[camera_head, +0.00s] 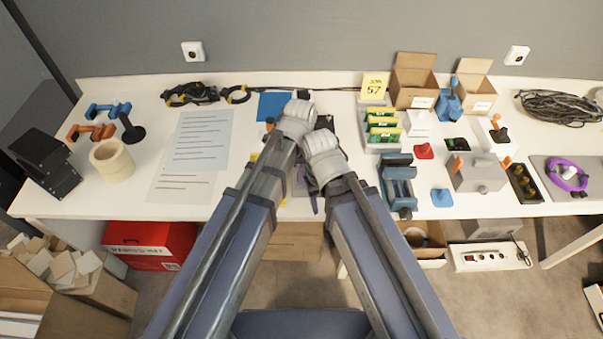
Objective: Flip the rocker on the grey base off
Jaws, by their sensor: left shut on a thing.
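A grey box (478,178) with an orange upright piece (458,166) on its left stands on the right part of the table. I cannot tell whether this is the rocker's grey base. My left gripper (298,110) is over the middle of the table, far left of that box. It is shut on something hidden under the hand. My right gripper (322,150) is just right of and nearer than the left one; its fingertips are hidden. My arms cover most of what lies beneath, including a partly visible dark piece (325,122).
A blue sheet (272,106) lies behind my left gripper. Printed papers (202,140) and a tape roll (111,161) lie to the left. A blue-grey holder (398,183), a red piece (424,151) and open cartons (412,82) stand to the right.

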